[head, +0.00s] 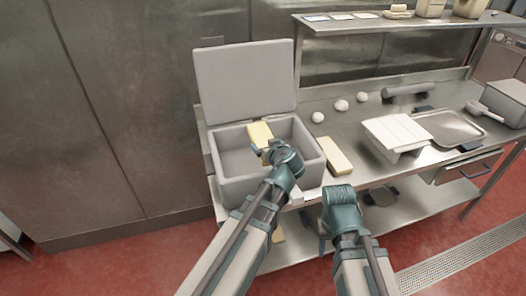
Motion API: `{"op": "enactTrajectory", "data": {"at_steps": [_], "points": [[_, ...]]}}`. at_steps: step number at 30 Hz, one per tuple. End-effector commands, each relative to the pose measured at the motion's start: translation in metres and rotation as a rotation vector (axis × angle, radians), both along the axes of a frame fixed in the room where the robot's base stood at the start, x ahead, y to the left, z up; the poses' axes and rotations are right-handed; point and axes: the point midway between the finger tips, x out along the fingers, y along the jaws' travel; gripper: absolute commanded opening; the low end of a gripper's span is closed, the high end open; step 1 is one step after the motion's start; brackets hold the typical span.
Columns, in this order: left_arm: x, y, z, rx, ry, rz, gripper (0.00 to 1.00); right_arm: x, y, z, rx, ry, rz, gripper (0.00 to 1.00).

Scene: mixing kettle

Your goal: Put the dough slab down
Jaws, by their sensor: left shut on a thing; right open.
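A pale yellow dough slab (260,133) is held in my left gripper (264,150), above the open grey box (236,189). The gripper is shut on the slab's near end, and my wrist hides part of it. A second pale slab (335,156) lies on the steel table just right of the box. My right gripper (338,196) is at the table's front edge, right of the box, and holds nothing that I can see. Its fingertips are mostly hidden behind the wrist.
The box lid (245,82) stands up at the back. On the steel table (345,112) are several dough balls (341,105), a grey roller (407,90), a white slanted board (396,132), a metal tray (450,126) and a scoop (483,110). A shelf (400,22) runs above.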

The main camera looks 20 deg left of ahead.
Motion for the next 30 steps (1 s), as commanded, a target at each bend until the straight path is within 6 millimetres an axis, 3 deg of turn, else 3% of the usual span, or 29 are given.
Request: {"op": "enactTrajectory", "data": {"at_steps": [1,4,29,30], "points": [[-0.001,-0.003,-0.012,0.002,-0.001,-0.002,0.0,0.0,0.0,-0.012,0.0,0.0,0.0,0.5],[-0.003,-0.008,-0.021,0.003,0.0,0.0,0.0,0.0,0.0,-0.021,0.0,0.0,0.0,0.5],[-0.003,-0.009,-0.031,0.002,0.0,0.003,0.0,0.0,0.0,-0.031,0.0,0.0,0.0,0.5],[-0.003,-0.009,-0.031,0.0,0.0,0.003,0.92,0.0,0.0,-0.031,0.0,0.0,0.0,0.5]]}}
